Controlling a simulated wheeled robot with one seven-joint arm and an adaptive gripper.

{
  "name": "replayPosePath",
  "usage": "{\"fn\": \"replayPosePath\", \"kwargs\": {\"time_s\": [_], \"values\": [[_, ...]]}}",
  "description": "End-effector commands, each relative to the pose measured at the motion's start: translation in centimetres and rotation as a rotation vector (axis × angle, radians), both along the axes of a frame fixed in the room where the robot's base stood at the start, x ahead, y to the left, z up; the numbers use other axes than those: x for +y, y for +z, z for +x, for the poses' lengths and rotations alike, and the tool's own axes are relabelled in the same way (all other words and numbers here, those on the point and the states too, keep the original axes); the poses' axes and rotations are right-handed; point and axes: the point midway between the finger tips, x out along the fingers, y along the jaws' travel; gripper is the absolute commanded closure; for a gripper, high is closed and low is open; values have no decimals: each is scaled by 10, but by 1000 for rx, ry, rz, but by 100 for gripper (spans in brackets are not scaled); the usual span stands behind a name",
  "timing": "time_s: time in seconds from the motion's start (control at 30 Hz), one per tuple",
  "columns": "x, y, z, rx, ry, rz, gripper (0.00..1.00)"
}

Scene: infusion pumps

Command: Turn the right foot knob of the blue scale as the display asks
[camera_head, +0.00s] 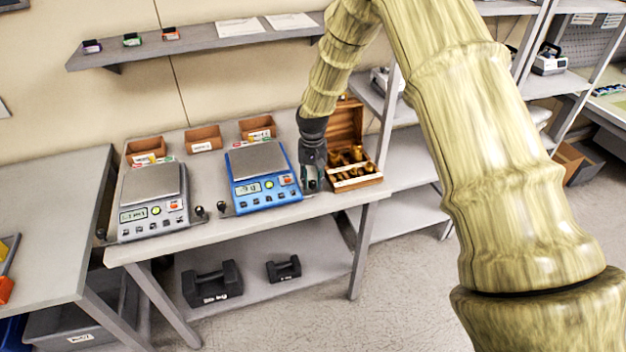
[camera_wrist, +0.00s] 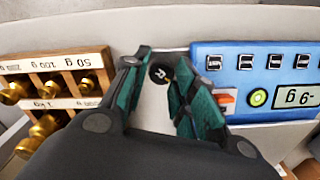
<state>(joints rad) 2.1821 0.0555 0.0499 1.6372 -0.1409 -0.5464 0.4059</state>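The blue scale (camera_head: 262,178) stands on the bench with a bare metal pan; its blue front panel also shows upside down in the wrist view (camera_wrist: 237,60). Its lit display (camera_wrist: 298,97) is too small or cut off to read surely. My gripper (camera_head: 312,185) points down at the scale's right front corner. In the wrist view, the black right foot knob, marked R (camera_wrist: 160,73), lies between the two fingertips of my gripper (camera_wrist: 161,66). The fingers are close on both sides of the knob; whether they touch it is unclear. The left foot knob (camera_head: 222,207) is dark and free.
A wooden weight box (camera_head: 359,183) with brass weights stands open just right of my gripper, close to it in the wrist view (camera_wrist: 62,62). A grey scale (camera_head: 152,200) stands left. Cardboard bins (camera_head: 203,139) line the back. Black weights (camera_head: 212,284) lie below.

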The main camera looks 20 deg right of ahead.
Motion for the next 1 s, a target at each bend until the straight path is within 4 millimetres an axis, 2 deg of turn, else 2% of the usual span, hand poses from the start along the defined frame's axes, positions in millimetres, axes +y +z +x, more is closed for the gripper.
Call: {"fn": "replayPosePath", "kwargs": {"time_s": [0.07, 0.47, 0.67, 1.0], "values": [[0, 0, 0, 1, 0, 0, 55], [1, 4, -1, 2, 0, 1, 55], [1, 31, -1, 1, 1, -1, 55], [0, 91, 0, 0, 0, 0, 55]]}}
